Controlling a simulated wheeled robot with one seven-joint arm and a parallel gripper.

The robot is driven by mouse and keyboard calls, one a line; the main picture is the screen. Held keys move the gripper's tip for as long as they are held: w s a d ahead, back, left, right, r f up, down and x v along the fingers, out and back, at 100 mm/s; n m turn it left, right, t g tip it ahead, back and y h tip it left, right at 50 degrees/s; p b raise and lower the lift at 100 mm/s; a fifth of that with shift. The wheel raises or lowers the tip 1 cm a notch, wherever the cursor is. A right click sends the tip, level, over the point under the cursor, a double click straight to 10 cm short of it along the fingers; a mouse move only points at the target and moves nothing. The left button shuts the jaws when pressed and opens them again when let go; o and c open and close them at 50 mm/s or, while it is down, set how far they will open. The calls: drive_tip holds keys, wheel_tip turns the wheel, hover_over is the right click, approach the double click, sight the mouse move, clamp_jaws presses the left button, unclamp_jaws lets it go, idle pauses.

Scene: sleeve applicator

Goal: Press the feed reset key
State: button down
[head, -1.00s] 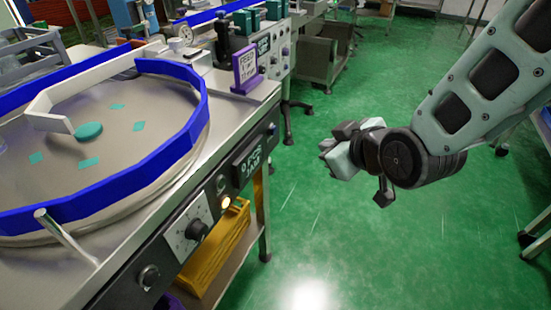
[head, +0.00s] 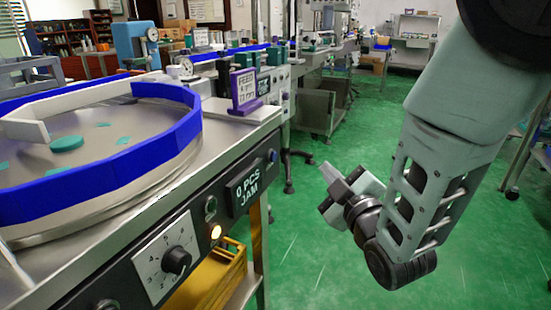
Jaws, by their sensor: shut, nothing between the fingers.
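The machine's front panel (head: 130,280) runs along the left side. It bears a dark display (head: 245,187) reading "0 PCS JAM", a dial with a black knob (head: 176,260), a glowing yellowish round light or button (head: 216,232), a dark round control (head: 210,207) above it, and a small blue button (head: 273,155) near the far corner. No legend marking the feed reset key is readable, so I cannot tell which control it is. My gripper (head: 327,173) is shut and empty, over the floor right of the panel, touching nothing.
A round feeder bowl with a blue rim (head: 150,160) holds flat teal pieces on the steel top. A purple-framed sign (head: 245,92) stands at the far corner. A yellow bin (head: 212,283) sits below the panel. Green floor (head: 310,250) is clear between panel and arm.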

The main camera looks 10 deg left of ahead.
drive_tip(key=w+a, duration=0.3)
drive_tip(key=a, duration=0.5)
drive_tip(key=shift+p, duration=0.45)
drive_tip(key=shift+a, duration=0.1)
idle(1.6)
drive_tip(key=shift+a, duration=0.35)
drive_tip(key=shift+w+a, duration=0.2)
drive_tip(key=shift+a, duration=0.15)
idle(0.6)
idle(0.3)
drive_tip(key=shift+s+d, duration=0.3)
drive_tip(key=shift+d, duration=0.45)
drive_tip(key=shift+s+d+b, duration=0.1)
drive_tip(key=shift+s+d, duration=0.2)
drive_tip(key=shift+d, duration=0.5)
drive_tip(key=shift+s+d+b, duration=0.15)
drive_tip(key=shift+s+d, duration=0.1)
drive_tip(key=shift+d, duration=0.55)
drive_tip(key=shift+s+d+b, duration=0.1)
drive_tip(key=shift+s+d, duration=0.2)
drive_tip(key=shift+d, duration=0.5)
